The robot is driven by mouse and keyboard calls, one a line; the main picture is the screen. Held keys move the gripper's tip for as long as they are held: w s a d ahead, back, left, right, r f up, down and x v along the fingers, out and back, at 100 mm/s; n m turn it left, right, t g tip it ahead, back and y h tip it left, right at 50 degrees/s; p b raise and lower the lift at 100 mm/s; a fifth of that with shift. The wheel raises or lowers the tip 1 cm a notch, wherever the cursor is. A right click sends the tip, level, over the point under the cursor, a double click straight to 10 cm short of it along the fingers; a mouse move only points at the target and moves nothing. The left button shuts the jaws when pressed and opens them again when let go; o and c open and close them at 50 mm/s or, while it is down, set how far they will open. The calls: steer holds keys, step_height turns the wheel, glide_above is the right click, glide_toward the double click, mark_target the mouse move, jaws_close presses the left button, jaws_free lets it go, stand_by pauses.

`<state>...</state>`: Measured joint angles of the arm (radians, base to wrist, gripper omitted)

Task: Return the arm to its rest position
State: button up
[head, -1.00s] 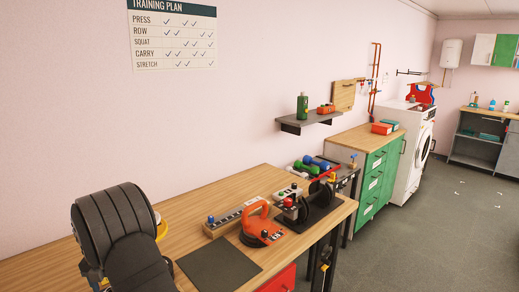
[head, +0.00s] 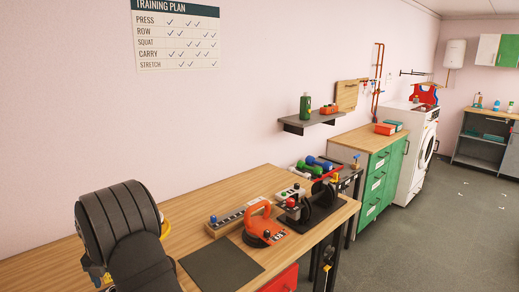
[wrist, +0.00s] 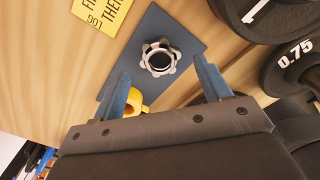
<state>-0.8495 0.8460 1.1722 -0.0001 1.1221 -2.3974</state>
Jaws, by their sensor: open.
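My gripper (wrist: 163,86) is open in the wrist view, with its two blue-grey fingers apart and nothing held between them. Past the fingertips, a silver star-shaped collar (wrist: 148,59) lies on a blue-grey mat (wrist: 185,38) on the wooden bench. In the head view my arm's dark links fill the lower left, and the gripper itself is hidden behind them.
In the head view, an orange-handled object (head: 262,225) and a dark mat (head: 220,262) are on the bench (head: 190,212).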

step_height(320, 180, down, 2)
steer(key=shift+f, duration=0.1)
step_height(320, 180, up, 17)
steer(key=w+d+r+m, duration=0.1)
steer(key=w+d+r, duration=0.1)
steer(key=d+r, duration=0.1)
steer(key=w+d+r+m, duration=0.2)
steer(key=w+d+r, duration=0.1)
steer(key=d+r, duration=0.1)
steer(key=w+d+r+m, duration=0.1)
steer(key=w+d+r, duration=0.1)
steer(key=d+r, duration=0.2)
steer(key=shift+w+d+r+m, duration=0.1)
steer(key=shift+w+r+m, duration=0.1)
steer(key=shift+r, duration=0.35)
steer(key=shift+w+d+r+m, duration=0.1)
steer(key=shift+w+r, duration=0.1)
steer(key=shift+r, duration=0.3)
steer(key=shift+f, duration=1)
